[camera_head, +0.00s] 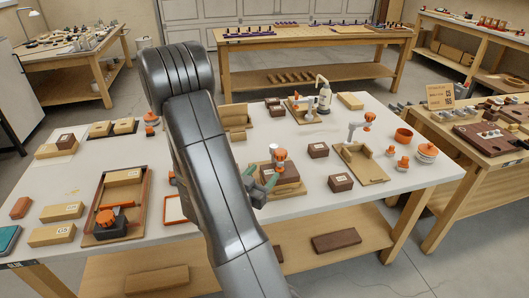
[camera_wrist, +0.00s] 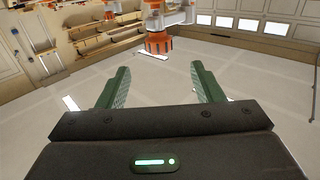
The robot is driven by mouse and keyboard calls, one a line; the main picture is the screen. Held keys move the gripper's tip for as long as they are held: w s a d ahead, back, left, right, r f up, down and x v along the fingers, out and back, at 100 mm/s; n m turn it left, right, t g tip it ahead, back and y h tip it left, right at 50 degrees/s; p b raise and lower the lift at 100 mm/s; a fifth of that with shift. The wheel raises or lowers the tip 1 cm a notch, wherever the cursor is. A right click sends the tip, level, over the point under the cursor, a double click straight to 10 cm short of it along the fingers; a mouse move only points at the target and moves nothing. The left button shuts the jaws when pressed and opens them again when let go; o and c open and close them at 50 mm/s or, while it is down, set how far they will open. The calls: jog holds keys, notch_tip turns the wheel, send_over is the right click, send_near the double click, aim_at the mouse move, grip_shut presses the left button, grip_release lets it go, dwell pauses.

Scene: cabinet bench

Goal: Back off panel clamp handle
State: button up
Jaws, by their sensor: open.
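My gripper (camera_head: 258,188) shows its green fingers in the head view, beside a brown block (camera_head: 284,175) near the middle of the bench; my arm hides the rest of it. A clamp with an orange handle (camera_head: 280,155) stands at that block, just above and right of the fingers. In the wrist view my gripper (camera_wrist: 160,70) is open, with nothing between the fingers. An orange, ribbed handle (camera_wrist: 158,43) on a grey clamp body lies ahead, beyond the fingertips and roughly centred between them. I cannot tell for sure that it is the same clamp.
Other orange-handled clamps stand on the bench, one on a board (camera_head: 362,164) at the right. A wooden tray (camera_head: 143,215) and wooden blocks (camera_head: 52,235) fill the left. Bare bench shows at the front right.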

aim_at(283, 151)
jog(key=p+x, duration=0.3)
jog(key=x, duration=1)
jog(key=shift+w+d, duration=0.3)
jog(key=c, duration=1)
